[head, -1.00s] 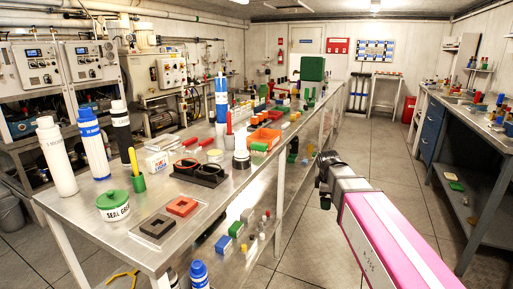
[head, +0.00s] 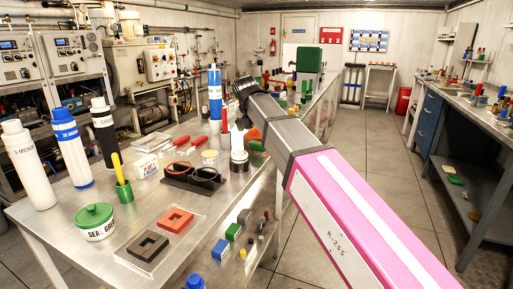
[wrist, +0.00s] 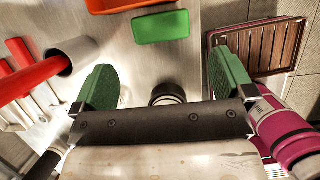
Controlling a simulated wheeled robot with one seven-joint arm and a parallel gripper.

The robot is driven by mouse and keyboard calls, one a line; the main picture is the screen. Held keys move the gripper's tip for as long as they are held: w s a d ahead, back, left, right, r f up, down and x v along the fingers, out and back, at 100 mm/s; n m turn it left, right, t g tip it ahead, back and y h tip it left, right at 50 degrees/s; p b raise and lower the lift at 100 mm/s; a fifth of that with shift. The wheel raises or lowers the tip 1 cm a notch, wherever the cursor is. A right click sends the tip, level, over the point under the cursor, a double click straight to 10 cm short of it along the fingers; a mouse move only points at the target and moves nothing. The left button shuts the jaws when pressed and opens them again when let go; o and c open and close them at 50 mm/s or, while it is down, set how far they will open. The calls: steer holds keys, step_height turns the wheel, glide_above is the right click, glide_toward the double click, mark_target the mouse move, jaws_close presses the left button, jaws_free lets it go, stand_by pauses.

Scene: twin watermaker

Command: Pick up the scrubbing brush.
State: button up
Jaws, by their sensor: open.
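My gripper (wrist: 160,62) is open in the wrist view, with two green-padded fingers spread apart and nothing between the pads. In the head view my gripper (head: 243,92) hangs over the right side of the steel bench. I cannot identify the scrubbing brush with certainty; no bristles show clearly. A plain green block (wrist: 160,27) lies ahead of the fingers, beside an orange tray (wrist: 125,4). The green block also shows in the head view (head: 257,146), below my arm. A round black-rimmed thing (wrist: 168,92) is partly hidden by my gripper's body.
A brown slatted thing (wrist: 262,46) lies right, by the bench edge. Bottles, a black two-ring holder (head: 193,178) and a green-lidded jar (head: 95,222) crowd the bench (head: 150,205). The right aisle floor is clear.

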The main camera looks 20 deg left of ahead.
mark_target(257, 143)
steer(key=x, duration=0.9)
steer(key=shift+f, duration=0.2)
steer(key=shift+c, duration=0.3)
steer(key=shift+d, duration=0.1)
steer(key=c, duration=0.8)
